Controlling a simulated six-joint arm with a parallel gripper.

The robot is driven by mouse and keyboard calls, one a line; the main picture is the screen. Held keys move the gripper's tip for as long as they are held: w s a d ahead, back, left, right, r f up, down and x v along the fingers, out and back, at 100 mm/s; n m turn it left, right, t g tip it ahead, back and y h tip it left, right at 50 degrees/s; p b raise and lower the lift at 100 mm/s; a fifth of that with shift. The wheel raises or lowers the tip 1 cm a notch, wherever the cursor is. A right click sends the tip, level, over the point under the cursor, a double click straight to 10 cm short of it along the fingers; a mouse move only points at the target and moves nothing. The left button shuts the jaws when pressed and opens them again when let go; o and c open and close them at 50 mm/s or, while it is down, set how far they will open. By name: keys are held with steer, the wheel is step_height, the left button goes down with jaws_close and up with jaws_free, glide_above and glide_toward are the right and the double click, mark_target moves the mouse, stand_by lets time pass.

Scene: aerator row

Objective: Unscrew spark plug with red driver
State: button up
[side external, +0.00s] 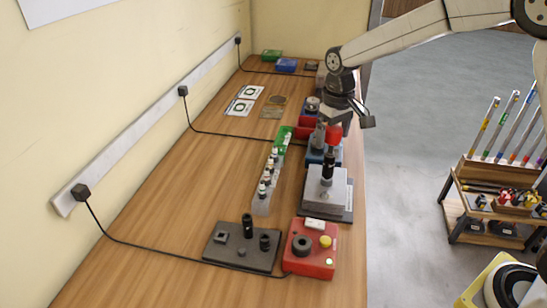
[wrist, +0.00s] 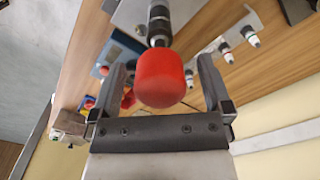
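The red driver (side external: 333,134) has a rounded red handle and stands upright, with a dark shaft below it, over the grey block (side external: 341,193). In the wrist view the red handle (wrist: 161,79) is large and central, and its dark ribbed shaft (wrist: 159,22) runs toward the grey block. My gripper (wrist: 162,66) is open, one finger on each side of the handle, with a visible gap on both sides. In the side view my gripper (side external: 347,110) is just above and beside the handle. I cannot make out the spark plug.
A rack of several small vials (side external: 266,186) stands left of the block. A red box with knobs (side external: 312,262) and a dark fixture plate (side external: 226,253) lie at the near end. Blue and red equipment stands behind the driver. The left wooden surface is mostly clear.

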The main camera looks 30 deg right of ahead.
jaws_close()
steer(key=shift+n, duration=0.3)
steer(key=n, duration=0.4)
steer(key=shift+n, duration=1.6)
steer(key=shift+f, duration=0.1)
steer(key=shift+n, duration=0.6)
steer(key=n, duration=0.4)
steer(key=shift+s, duration=0.1)
steer(key=shift+n, duration=1)
